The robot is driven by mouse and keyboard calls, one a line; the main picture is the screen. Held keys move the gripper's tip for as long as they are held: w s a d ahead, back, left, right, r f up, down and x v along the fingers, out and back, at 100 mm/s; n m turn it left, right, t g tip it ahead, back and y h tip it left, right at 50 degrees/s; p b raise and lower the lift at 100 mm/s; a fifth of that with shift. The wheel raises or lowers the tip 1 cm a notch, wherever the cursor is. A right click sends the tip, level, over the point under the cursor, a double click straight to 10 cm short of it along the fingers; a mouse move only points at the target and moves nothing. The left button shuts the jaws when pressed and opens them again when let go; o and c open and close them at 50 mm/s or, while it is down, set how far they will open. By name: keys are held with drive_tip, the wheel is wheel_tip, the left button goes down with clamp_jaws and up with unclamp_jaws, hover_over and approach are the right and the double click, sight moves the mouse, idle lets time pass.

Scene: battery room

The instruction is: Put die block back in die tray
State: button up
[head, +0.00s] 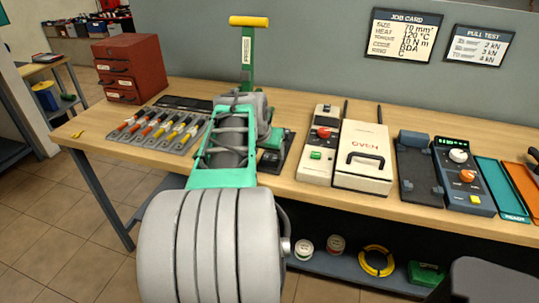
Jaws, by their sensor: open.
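I cannot make out the die block for certain; my arm covers much of the left middle of the bench. A dark flat tray (184,103) lies at the back of the bench, left of my arm, and may be the die tray. Its contents are too small to tell. A green press (247,62) labelled PRESS, with a yellow handle, stands behind my wrist. A small dark block-like part (269,160) shows at the press's base, right of my arm. My arm reaches forward over the bench to the press. The fingers of my gripper are hidden behind my own arm.
A red drawer cabinet (127,67) stands at the back left, near a rack of coloured-handled tools (155,129). Right of the press stand a white control box (319,146), an oven (362,157) and a dark tester (462,178).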

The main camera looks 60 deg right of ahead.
drive_tip(key=w+v, duration=0.1)
drive_tip(key=v, duration=0.7)
drive_tip(key=w+a+f+n+t+y, duration=0.1)
drive_tip(key=w+a+f+n, duration=0.25)
drive_tip(key=a, duration=0.45)
drive_tip(key=w+a+f+n+y, duration=0.25)
drive_tip(key=w+a, duration=0.25)
drive_tip(key=a, duration=0.4)
drive_tip(key=w+a+f+n+t+y, duration=0.1)
drive_tip(key=w+a+f+n, duration=0.25)
drive_tip(key=a, duration=0.45)
drive_tip(key=s+a+f+n+y, duration=0.1)
drive_tip(key=s+a+f+n, duration=0.1)
drive_tip(key=a, duration=0.6)
drive_tip(key=s+a+f+n+g+y, duration=0.1)
drive_tip(key=s+a+f+n, duration=0.1)
drive_tip(key=a+f+n, duration=0.3)
drive_tip(key=a, duration=0.4)
drive_tip(key=shift+s+a, duration=0.2)
